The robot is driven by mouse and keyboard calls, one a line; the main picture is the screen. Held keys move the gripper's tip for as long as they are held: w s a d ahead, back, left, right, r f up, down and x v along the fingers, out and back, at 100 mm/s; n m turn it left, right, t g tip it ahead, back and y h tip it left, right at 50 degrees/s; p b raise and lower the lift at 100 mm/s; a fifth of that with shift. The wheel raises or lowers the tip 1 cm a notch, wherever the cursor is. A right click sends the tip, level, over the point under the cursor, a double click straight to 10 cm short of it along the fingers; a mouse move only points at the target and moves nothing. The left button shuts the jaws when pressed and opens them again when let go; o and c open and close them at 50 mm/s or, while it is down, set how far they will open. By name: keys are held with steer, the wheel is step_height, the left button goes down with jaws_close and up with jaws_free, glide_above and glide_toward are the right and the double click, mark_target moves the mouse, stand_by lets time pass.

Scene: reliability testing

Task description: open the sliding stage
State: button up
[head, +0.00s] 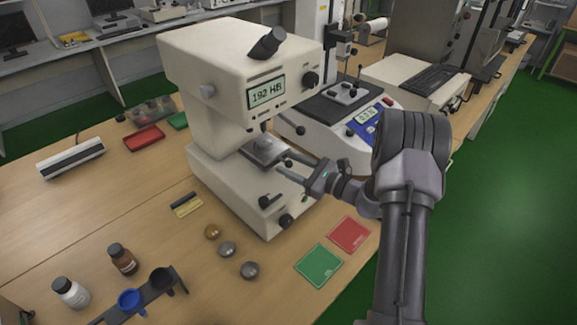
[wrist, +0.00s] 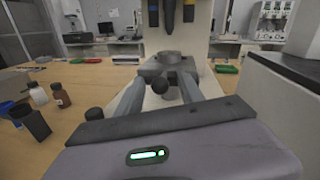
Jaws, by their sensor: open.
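The hardness tester (head: 225,95) is a cream machine with a display reading "192 HB". Its sliding stage (head: 264,149) is a small grey metal block under the indenter. The stage also shows in the wrist view (wrist: 172,62), with a dark round knob (wrist: 160,85) at its front. My gripper (head: 284,163) is open in front of the stage. In the wrist view its two fingers (wrist: 160,92) lie either side of the knob, with gaps visible. I cannot tell whether either finger touches the knob.
A second tester (head: 340,110) stands behind, to the right of the first. A green card (head: 319,266) and a red card (head: 349,235) lie at the front. Round metal samples (head: 228,249), bottles (head: 122,259) and a dark holder (head: 150,297) are at the front left.

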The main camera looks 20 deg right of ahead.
steer(key=shift+w+a, duration=0.2)
steer(key=shift+w, duration=0.1)
jaws_close()
stand_by(1.3)
